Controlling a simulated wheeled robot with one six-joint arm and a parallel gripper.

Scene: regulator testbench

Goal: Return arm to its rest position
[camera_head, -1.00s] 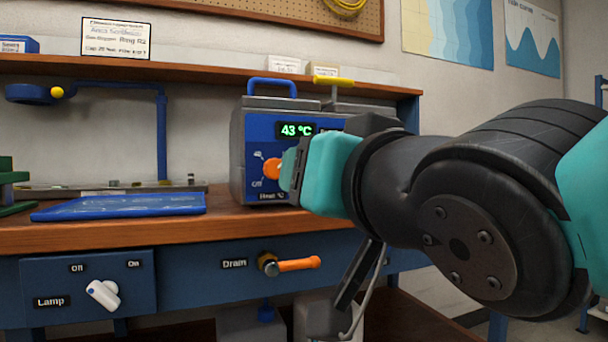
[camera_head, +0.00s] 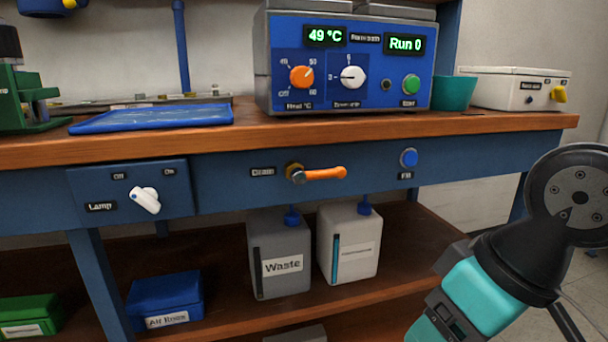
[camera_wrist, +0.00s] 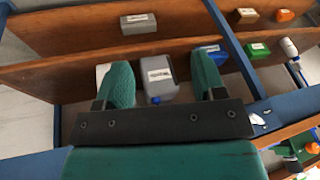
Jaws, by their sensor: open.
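My arm hangs at the lower right in the head view, its teal wrist part (camera_head: 485,290) folded downward, clear of the bench. My gripper (camera_wrist: 160,64) shows in the wrist view with its two teal fingers apart and nothing held between them. The grey waste container (camera_wrist: 158,78) is seen beyond the gap between the fingers. The fingertips are out of the head view. The heater unit (camera_head: 440,55) on the bench reads 49 °C and Run 0. Its orange heat knob (camera_head: 301,76) stands free of my gripper.
The bench top (camera_head: 330,130) carries a blue mat (camera_head: 150,118), a teal cup (camera_head: 453,93) and a white box (camera_head: 515,88). An orange drain handle (camera_head: 325,173) sticks out from the bench front. A lower shelf (camera_head: 225,314) holds containers. Floor shows at the right.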

